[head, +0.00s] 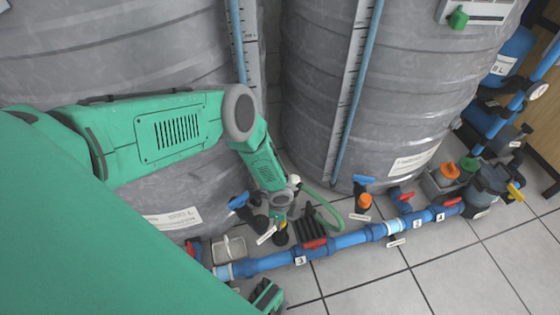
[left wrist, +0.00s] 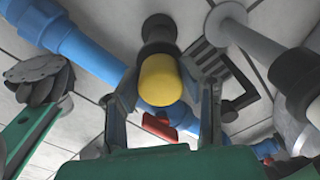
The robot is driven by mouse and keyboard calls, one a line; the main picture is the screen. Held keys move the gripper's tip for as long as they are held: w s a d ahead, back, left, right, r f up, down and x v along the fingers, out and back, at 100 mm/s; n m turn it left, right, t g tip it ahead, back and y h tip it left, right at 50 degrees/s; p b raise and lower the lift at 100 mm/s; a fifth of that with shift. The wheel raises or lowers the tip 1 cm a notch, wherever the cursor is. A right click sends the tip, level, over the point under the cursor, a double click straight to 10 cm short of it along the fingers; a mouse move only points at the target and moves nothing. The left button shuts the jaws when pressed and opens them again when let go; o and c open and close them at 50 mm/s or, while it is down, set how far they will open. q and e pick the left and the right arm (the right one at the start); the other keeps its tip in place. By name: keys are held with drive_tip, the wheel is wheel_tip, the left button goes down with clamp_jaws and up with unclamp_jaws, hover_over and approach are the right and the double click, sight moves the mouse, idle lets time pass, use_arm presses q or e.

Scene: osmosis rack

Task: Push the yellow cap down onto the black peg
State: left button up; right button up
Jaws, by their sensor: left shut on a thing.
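In the left wrist view the yellow cap (left wrist: 160,80) is between the two fingers of my left gripper (left wrist: 165,98), which is shut on it. A black peg (left wrist: 158,46) shows directly behind the cap, in line with it. Whether the cap touches the peg or how far it sits on it cannot be told. In the head view my left gripper (head: 282,212) points down at the floor beside the blue pipe; the cap is small and mostly hidden there.
A blue pipe (head: 345,241) with red-handled valves runs along the floor near the gripper. Large grey tanks (head: 370,90) rise behind. A green-and-black part (head: 268,296) shows at the bottom edge. Tiled floor at lower right is clear.

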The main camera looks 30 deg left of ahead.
use_arm(q)
drive_tip(key=shift+f, duration=0.3)
drive_tip(key=o, duration=0.9)
drive_tip(key=shift+w+d+r, duration=0.1)
drive_tip(key=shift+r, duration=0.45)
wheel_tip(320, 180, up, 11)
drive_tip(key=shift+f, duration=0.1)
